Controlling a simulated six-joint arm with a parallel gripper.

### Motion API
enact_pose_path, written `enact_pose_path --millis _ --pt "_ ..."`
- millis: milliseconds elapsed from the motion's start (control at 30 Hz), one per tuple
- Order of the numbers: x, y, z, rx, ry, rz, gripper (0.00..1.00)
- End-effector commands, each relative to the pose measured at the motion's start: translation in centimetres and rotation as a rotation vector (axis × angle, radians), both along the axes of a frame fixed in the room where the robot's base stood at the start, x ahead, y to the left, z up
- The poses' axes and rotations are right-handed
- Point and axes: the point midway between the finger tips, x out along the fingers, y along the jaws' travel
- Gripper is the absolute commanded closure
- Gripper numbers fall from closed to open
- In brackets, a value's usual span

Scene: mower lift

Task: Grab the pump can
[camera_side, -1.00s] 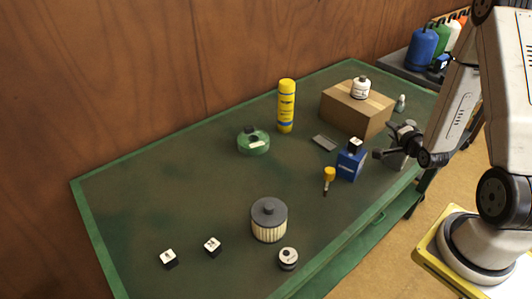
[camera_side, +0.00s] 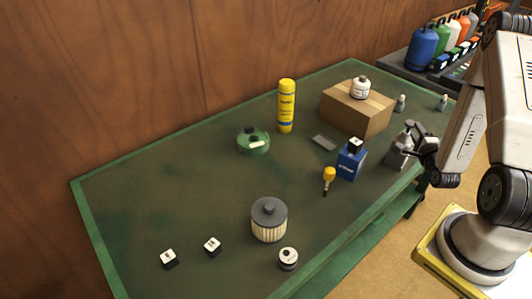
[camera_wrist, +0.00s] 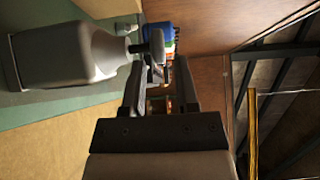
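The pump can (camera_side: 397,157) is a grey can with a pump top, standing upright near the right edge of the green table (camera_side: 190,185). In the wrist view the can (camera_wrist: 65,55) lies sideways at the upper left, its dark spout reaching toward the fingers. My gripper (camera_side: 422,148) is just right of the can in the side view. In the wrist view my gripper (camera_wrist: 160,80) has its two fingers apart, with nothing clearly held between them. The can's body is outside the fingers, to the left. Whether a finger touches the spout is unclear.
A blue bottle (camera_side: 350,164) and a yellow-capped item (camera_side: 328,178) stand left of the can. A cardboard box (camera_side: 350,108) with a white bottle (camera_side: 360,87) on it is behind. Small grey bottles (camera_side: 401,103) stand at the back right.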

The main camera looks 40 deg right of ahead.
Motion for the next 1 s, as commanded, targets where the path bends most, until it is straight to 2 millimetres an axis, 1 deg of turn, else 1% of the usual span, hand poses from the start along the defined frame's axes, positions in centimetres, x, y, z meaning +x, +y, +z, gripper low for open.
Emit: enact_pose_path --millis 100,367,467,800,1000 --pt "0.7 -0.6 0.1 -0.001 -0.002 0.001 0.62" --pt "1.1 -0.8 0.0 0.001 -0.001 0.001 0.62" --pt "1.5 -1.1 0.0 -0.001 -0.002 0.001 0.62" --pt "4.3 -3.2 -0.2 -0.001 -0.001 0.001 0.62" --pt "5.1 -3.9 -0.2 0.000 0.000 0.000 0.62"
